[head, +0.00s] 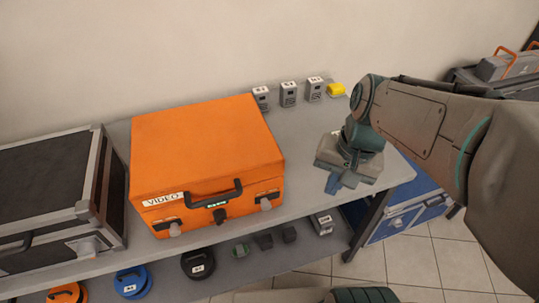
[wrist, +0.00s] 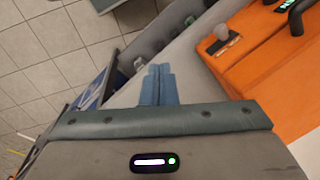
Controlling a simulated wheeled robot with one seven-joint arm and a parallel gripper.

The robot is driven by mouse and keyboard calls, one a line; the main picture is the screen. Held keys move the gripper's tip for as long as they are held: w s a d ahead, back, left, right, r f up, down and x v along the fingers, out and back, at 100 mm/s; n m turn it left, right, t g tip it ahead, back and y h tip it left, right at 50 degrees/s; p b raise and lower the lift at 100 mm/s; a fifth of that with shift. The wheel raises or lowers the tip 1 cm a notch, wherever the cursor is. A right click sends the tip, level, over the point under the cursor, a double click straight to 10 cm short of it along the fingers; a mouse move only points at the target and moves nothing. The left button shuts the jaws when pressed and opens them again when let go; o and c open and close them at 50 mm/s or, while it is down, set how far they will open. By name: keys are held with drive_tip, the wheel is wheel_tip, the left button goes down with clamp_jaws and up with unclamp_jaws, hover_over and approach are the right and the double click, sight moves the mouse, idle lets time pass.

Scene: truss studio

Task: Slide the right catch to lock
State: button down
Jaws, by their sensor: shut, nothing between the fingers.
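The orange case (head: 205,135), labelled VIDEO, stands shut on the grey shelf. Its right catch (head: 265,204) is a small grey tab on the front face, beside a label. It also shows in the wrist view (wrist: 221,32) at the upper right. The left catch (head: 175,229) sits on the same face. I cannot tell whether the right catch is at its lock end. My gripper (head: 332,184) is shut and empty, to the right of the case and apart from it. Its blue fingers also show in the wrist view (wrist: 158,72), left of the catch.
A black trunk (head: 50,185) stands at left. Several small grey devices and a yellow item (head: 336,89) line the back. The shelf (head: 300,165) is bare between case and gripper.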

drive_tip(key=w+f+m+g+y+b, duration=0.3)
drive_tip(key=w+m+y, duration=0.1)
drive_tip(key=m, duration=0.2)
drive_tip(key=m+y+b, duration=0.1)
drive_tip(key=m+y, duration=0.3)
drive_tip(key=m, duration=0.1)
approach(269, 203)
drive_tip(key=b+x, duration=0.1)
drive_tip(key=x, duration=0.6)
drive_tip(key=shift+d+b, duration=0.15)
drive_tip(key=shift+b, duration=0.25)
